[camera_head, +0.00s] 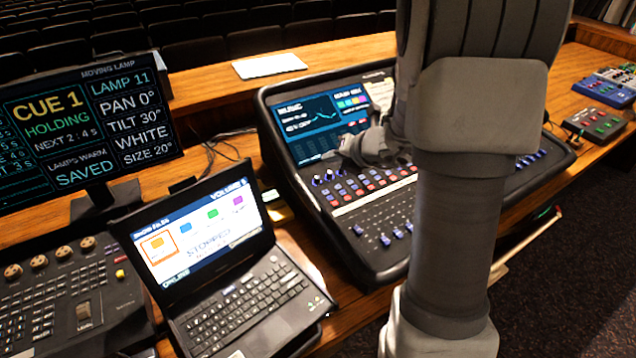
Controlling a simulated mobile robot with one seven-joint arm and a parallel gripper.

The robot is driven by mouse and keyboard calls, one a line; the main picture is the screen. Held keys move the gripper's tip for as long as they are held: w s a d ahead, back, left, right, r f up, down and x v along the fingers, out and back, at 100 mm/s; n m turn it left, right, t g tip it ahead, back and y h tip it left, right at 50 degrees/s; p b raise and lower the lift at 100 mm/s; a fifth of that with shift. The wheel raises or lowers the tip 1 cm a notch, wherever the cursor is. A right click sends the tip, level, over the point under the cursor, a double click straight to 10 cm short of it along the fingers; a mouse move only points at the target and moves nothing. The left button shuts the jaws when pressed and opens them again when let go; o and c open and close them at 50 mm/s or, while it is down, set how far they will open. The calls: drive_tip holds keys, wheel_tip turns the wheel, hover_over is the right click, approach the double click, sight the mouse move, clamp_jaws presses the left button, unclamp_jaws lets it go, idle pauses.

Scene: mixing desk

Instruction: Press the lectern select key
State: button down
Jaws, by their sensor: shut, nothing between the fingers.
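The mixing desk (400,232) stands in the middle of the wooden counter. Its panel carries rows of small red, blue and white keys (372,189), knobs and faders. I cannot tell which key is the lectern select key; the labels are too small to read, and my arm covers part of the panel. My gripper (346,152) is shut and empty. It appears in front of the lower part of the desk's screen, above and behind the key rows. I cannot tell its exact height over the panel.
An open laptop (245,312) stands left of the desk. A lighting console (65,290) and a cue monitor (85,115) are further left. Small coloured boxes (605,90) lie at the right. A white sheet (268,66) lies on the ledge behind.

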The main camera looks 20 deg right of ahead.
sight(326, 192)
drive_tip(key=shift+f, duration=0.15)
drive_tip(key=f+b, duration=0.5)
drive_tip(key=w+f+b, duration=0.1)
drive_tip(key=f+b, duration=0.2)
drive_tip(key=shift+f, duration=0.25)
drive_tip(key=shift+f, duration=0.1)
idle(2.0)
drive_tip(key=shift+f+b, duration=0.35)
drive_tip(key=shift+b, duration=0.05)
drive_tip(key=shift+a+f+b, duration=0.1)
drive_tip(key=shift+f+b, duration=0.2)
drive_tip(key=shift+f, duration=0.05)
idle(0.5)
drive_tip(key=shift+r, duration=0.15)
drive_tip(key=shift+r+p, duration=0.65)
drive_tip(key=shift+p, duration=0.05)
